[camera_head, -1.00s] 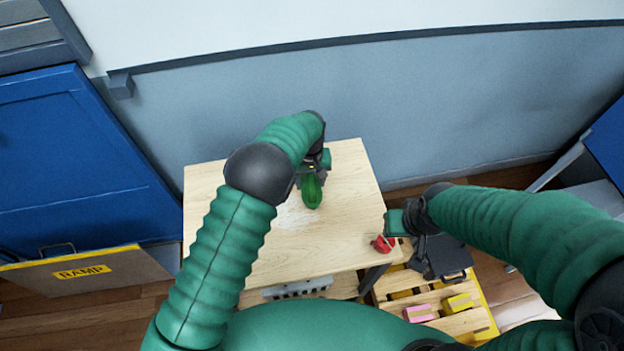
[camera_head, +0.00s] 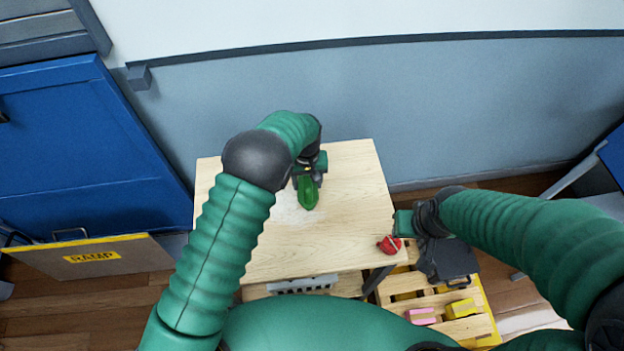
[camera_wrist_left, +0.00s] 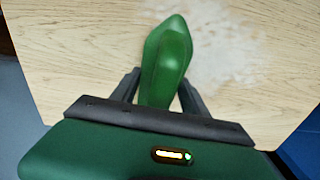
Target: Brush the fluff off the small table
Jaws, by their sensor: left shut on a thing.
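The small table (camera_head: 345,195) has a pale wooden top. A whitish patch of fluff (camera_head: 289,211) lies on it, left of and nearer than the green brush (camera_head: 308,193); the fluff also shows in the left wrist view (camera_wrist_left: 225,50). My left gripper (camera_head: 309,176) is shut on the brush (camera_wrist_left: 168,55), low over the tabletop. The brush's underside is hidden, so contact with the top cannot be told. My right gripper (camera_head: 398,236) is at the table's right edge, beside a red thing (camera_head: 389,245); its fingers are not clear.
Right of the table is a wooden pallet (camera_head: 409,282) with a pink block (camera_head: 420,316) and a yellow block (camera_head: 461,308). A dark square thing (camera_head: 453,259) is by my right wrist. A RAMP board (camera_head: 130,255) stands left; a blue-grey wall (camera_head: 440,110) is behind.

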